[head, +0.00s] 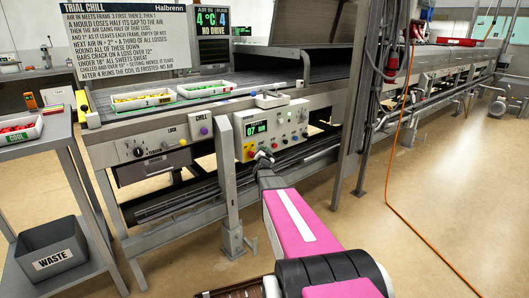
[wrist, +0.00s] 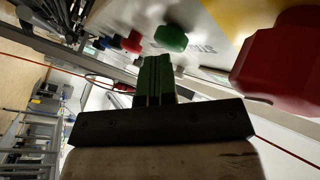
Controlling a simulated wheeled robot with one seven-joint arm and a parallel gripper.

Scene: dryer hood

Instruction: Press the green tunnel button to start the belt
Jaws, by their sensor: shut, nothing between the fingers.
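The green button (wrist: 171,38) shows in the wrist view as a round knob on a pale control panel. My gripper (wrist: 156,62) is shut and empty, with its green fingertips just below and left of the green button in that view. I cannot tell for sure whether they touch it; a small gap seems to show. In the head view my gripper (head: 264,154) is at the lower part of the control panel (head: 272,122). I cannot make out the green button there.
A large red button (wrist: 278,62) on yellow is right of the green one in the wrist view. A smaller red button (wrist: 132,42) is on its left. A grey post (head: 226,180) stands left of the panel. An orange cable (head: 390,180) hangs at the right.

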